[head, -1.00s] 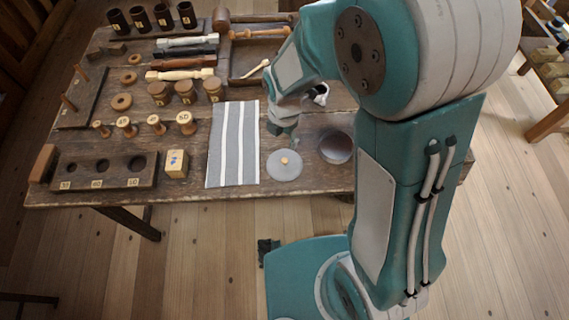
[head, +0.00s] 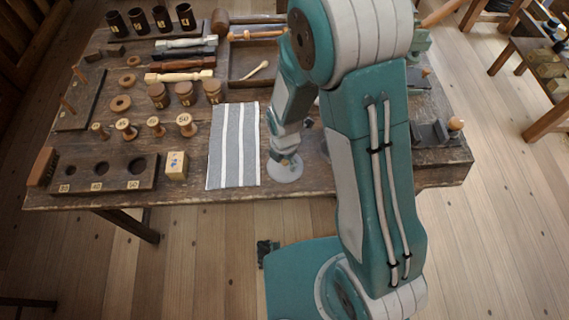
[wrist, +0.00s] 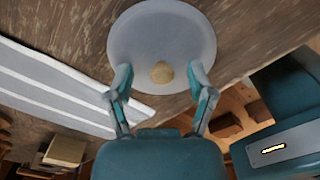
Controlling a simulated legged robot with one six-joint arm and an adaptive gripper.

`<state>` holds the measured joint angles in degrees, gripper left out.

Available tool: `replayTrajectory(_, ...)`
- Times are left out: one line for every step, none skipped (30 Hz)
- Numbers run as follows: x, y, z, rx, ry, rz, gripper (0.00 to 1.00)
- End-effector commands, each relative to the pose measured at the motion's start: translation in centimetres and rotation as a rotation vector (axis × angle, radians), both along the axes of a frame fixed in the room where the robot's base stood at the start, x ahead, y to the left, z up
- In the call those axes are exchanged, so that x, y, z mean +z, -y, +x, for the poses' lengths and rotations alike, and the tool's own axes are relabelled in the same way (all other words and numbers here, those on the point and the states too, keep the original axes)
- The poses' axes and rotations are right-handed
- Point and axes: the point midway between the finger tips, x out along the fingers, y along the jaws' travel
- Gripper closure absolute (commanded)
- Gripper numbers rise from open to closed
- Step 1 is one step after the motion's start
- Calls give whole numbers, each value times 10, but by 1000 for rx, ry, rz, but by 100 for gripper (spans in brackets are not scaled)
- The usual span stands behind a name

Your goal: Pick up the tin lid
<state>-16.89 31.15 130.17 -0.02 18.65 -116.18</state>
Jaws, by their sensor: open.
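The tin lid is a round grey disc with a small wooden knob. In the head view the lid (head: 286,173) lies on the workbench just right of the striped cloth, partly hidden by my gripper (head: 285,158). In the wrist view the lid (wrist: 135,40) fills the upper middle, and its knob (wrist: 162,72) sits between my fingertips. My gripper (wrist: 160,80) is open, one finger on each side of the knob, with gaps at both sides. I cannot tell whether the fingers touch the lid.
A grey cloth with white stripes (head: 233,145) lies left of the lid. A wooden block with holes (head: 105,172) and a small numbered block (head: 176,165) stand further left. Several spools stand behind them. The bench's front edge (head: 225,192) is close to the lid.

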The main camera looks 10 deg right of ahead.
Motion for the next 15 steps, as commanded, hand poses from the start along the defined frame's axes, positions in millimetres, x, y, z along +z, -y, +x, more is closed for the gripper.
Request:
replayTrajectory(0,0,0,0,0,0,30)
replayTrajectory(0,0,0,0,0,0,44)
replayTrajectory(0,0,0,0,0,0,62)
replayTrajectory(0,0,0,0,0,0,75)
replayTrajectory(0,0,0,-1,-1,1,88)
replayTrajectory(0,1,0,-1,-1,1,100)
replayTrajectory(0,1,0,-1,-1,1,100)
replayTrajectory(0,1,0,-1,-1,1,100)
replayTrajectory(0,1,0,-1,-1,0,100)
replayTrajectory(0,1,0,-1,-1,0,100)
replayTrajectory(0,1,0,-1,-1,0,100)
replayTrajectory(0,1,0,-1,-1,0,100)
replayTrajectory(0,1,0,-1,-2,-1,100)
replayTrajectory(0,1,0,-1,-2,-1,100)
replayTrajectory(-1,1,0,-1,-2,-1,100)
